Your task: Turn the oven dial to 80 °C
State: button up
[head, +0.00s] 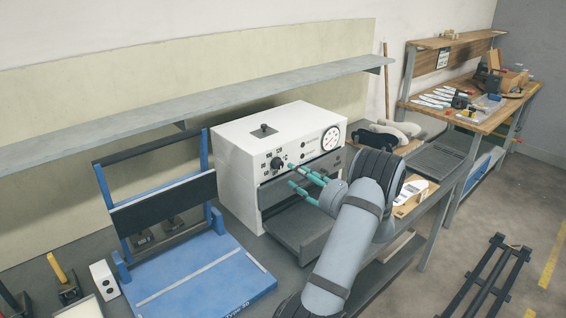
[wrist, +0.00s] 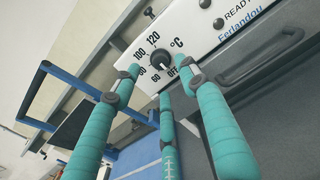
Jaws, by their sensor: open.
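The white oven (head: 233,147) stands on the bench. Its black dial (head: 277,163) is on the front panel. In the wrist view the dial (wrist: 160,59) is ringed by 60, 80, 100, 120, OFF and °C marks; 80 is beside the left fingertip. The dial's pale pointer line seems to face OFF, but it is small. My gripper (head: 301,178) has teal fingers and is open in front of the panel. In the wrist view, its fingertips (wrist: 158,75) are spread around the dial's left, right and lower sides. I cannot tell whether they touch it.
A round gauge (head: 330,138) is at the panel's right. The oven's handle (wrist: 262,58) lies right of the fingers in the wrist view. A blue frame (head: 205,270) stands left of the oven, and a grey shelf (head: 180,113) runs above. Dark shoe-like forms (head: 372,137) lie to the right.

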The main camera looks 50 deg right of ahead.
aim_at(281, 164)
jog(key=p+x, duration=0.2)
jog(key=x, duration=0.4)
jog(key=shift+w+a+r, duration=0.1)
jog(key=shift+p+x, duration=0.3)
jog(key=shift+x, duration=0.45)
jog(key=shift+c, duration=0.9)
jog(key=c, duration=0.7)
